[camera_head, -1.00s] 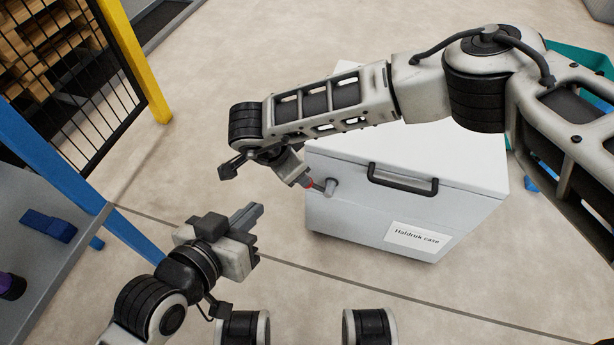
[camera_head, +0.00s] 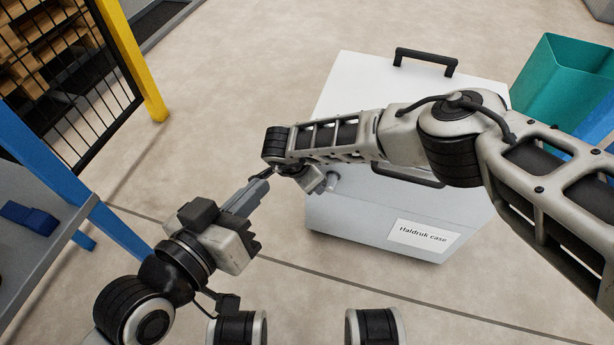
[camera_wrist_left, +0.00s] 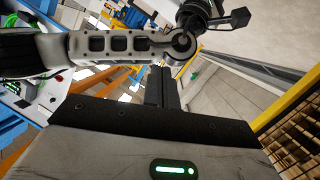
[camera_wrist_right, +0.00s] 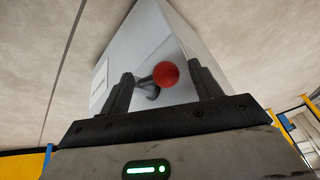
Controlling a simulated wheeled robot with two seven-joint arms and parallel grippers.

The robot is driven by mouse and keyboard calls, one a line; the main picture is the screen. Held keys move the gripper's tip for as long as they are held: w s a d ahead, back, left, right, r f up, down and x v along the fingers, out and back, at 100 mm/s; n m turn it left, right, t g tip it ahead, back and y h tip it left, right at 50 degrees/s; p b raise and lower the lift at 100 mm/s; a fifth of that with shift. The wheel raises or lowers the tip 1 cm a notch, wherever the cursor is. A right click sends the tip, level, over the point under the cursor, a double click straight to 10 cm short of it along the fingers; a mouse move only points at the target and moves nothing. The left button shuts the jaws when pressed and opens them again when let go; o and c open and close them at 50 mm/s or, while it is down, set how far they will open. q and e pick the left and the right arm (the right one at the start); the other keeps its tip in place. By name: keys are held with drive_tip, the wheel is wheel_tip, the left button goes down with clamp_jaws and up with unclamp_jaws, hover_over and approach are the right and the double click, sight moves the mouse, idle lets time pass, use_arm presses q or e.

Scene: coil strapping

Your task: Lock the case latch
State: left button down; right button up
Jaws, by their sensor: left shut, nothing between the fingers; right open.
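The white case (camera_head: 355,215) with a "Haldruk case" label stands on the floor, lid down. Its latch shows as a grey boss (camera_head: 332,181) on the front's left part. In the right wrist view the latch lever ends in a red ball (camera_wrist_right: 166,73). My right gripper (camera_wrist_right: 165,88) is open, with one finger on each side of the lever's line; I cannot tell whether they touch it. In the head view the ball is hidden by my right gripper (camera_head: 314,182). My left gripper (camera_head: 262,187) is shut and empty, left of the case; its fingers also show in the left wrist view (camera_wrist_left: 162,88).
A black handle (camera_head: 426,60) is on the lid's far part; another on the front is partly behind my right arm. A teal bin (camera_head: 555,80) stands right of the case. A blue-legged bench (camera_head: 50,215) is at left. Floor before the case is clear.

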drive_tip(key=shift+c, duration=0.3)
clamp_jaws()
use_arm(q)
drive_tip(key=shift+r, duration=0.15)
use_arm(e)
drive_tip(key=shift+d+r, duration=0.15)
